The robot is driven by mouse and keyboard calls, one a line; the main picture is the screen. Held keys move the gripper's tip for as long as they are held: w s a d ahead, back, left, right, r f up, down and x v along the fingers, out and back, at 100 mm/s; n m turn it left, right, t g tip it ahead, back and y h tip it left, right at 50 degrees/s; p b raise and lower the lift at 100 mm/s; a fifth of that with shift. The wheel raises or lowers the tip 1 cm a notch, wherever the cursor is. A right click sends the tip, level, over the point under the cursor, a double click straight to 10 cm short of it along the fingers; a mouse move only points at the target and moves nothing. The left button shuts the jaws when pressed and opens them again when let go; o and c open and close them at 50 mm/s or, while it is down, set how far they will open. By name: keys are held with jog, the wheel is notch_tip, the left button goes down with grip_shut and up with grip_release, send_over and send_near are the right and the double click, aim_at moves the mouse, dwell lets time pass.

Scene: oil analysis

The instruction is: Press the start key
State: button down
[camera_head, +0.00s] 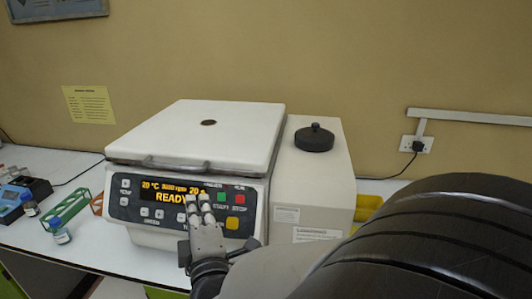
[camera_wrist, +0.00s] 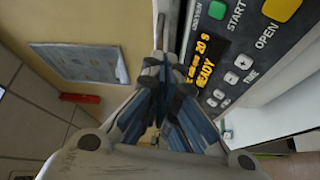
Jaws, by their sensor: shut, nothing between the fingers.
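The start key (camera_head: 222,197) is a small green square on the dark front panel of the white centrifuge (camera_head: 195,130), with a red stop key (camera_head: 239,198) to its right. The start key also shows at the top of the wrist view (camera_wrist: 217,10). The orange display (camera_head: 172,191) reads READY, with 20 °C, 3000 rpm and 20 s. My gripper (camera_head: 198,199) is shut and empty, its fingertips in front of the panel just left of the start key. In the wrist view the fingertips (camera_wrist: 161,66) appear apart from the green key. The centrifuge lid is closed.
A yellow open key (camera_head: 232,223) sits below the start key. A black knob-like cap (camera_head: 314,138) rests on top of the machine's right part. Green racks (camera_head: 68,207) and small vials (camera_head: 60,232) stand at the left. My arm covers the lower right.

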aim_at(222, 197)
jog(key=shift+w+d+f+b, duration=0.1)
jog(key=shift+w+f+b, duration=0.6)
jog(key=shift+w, duration=0.5)
jog(key=shift+w+d+f+b, duration=0.1)
jog(key=shift+w+f+b, duration=0.4)
jog(key=shift+w+f, duration=0.6)
jog(key=shift+w+d+f+b, duration=0.1)
jog(key=shift+w+f+b, duration=0.5)
jog(key=shift+w, duration=0.75)
jog(key=shift+w, duration=0.1)
jog(key=shift+w+f+b, duration=0.2)
jog(key=shift+w+b, duration=0.05)
jog(key=shift+b, duration=0.2)
jog(key=shift+w+f+b, duration=0.25)
jog(key=shift+w+b, duration=0.05)
jog(key=shift+b, duration=0.1)
jog(key=shift+s+r, duration=0.1)
jog(key=shift+r, duration=0.05)
jog(key=shift+s+r, duration=0.3)
jog(key=shift+s, duration=0.25)
